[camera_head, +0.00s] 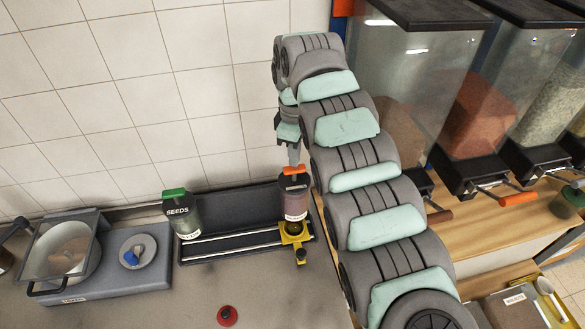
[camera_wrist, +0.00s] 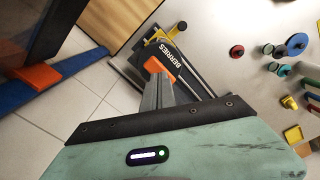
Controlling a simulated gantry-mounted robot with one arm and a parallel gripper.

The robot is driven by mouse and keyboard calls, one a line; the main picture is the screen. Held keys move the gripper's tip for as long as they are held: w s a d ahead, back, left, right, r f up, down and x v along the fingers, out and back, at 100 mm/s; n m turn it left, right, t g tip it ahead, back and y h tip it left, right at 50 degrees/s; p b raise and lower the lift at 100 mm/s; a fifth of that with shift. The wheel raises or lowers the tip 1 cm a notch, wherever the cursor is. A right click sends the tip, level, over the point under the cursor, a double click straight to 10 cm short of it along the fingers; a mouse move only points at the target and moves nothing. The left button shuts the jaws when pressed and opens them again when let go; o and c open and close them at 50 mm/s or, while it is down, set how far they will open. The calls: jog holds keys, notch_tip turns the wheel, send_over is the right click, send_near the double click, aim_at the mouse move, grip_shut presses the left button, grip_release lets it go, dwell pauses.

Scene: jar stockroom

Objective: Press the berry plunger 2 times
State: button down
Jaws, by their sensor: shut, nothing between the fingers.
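The berry jar (camera_head: 294,204) is dark with a pale label and stands at the right end of a black rack. Its orange plunger top (camera_head: 296,170) is on the jar's upper end. In the wrist view the BERRIES lettering (camera_wrist: 172,50) shows beside the orange top (camera_wrist: 153,65). My gripper (camera_head: 294,160) points down right above the orange top, its fingers closed together with nothing between them. In the wrist view the gripper (camera_wrist: 157,82) reaches to the orange top and covers part of it. I cannot tell whether the tips touch it.
A green-topped SEEDS jar (camera_head: 184,216) stands left on the rack (camera_head: 235,206). A yellow holder (camera_head: 291,233) is in front of the berry jar. A scale-like bowl unit (camera_head: 68,250) is far left, a red knob (camera_head: 228,316) in front. Large clear dispensers (camera_head: 415,90) stand right.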

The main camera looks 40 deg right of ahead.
jog(key=shift+f+b, duration=1.65)
jog(key=shift+f, duration=0.45)
jog(key=shift+r, duration=0.15)
jog(key=shift+r+p, duration=0.7)
jog(key=shift+r, duration=1.65)
jog(key=shift+f, duration=0.15)
jog(key=shift+f+b, duration=2.4)
jog(key=shift+f, duration=0.05)
jog(key=shift+r+p, duration=1.35)
jog(key=shift+r, duration=1.2)
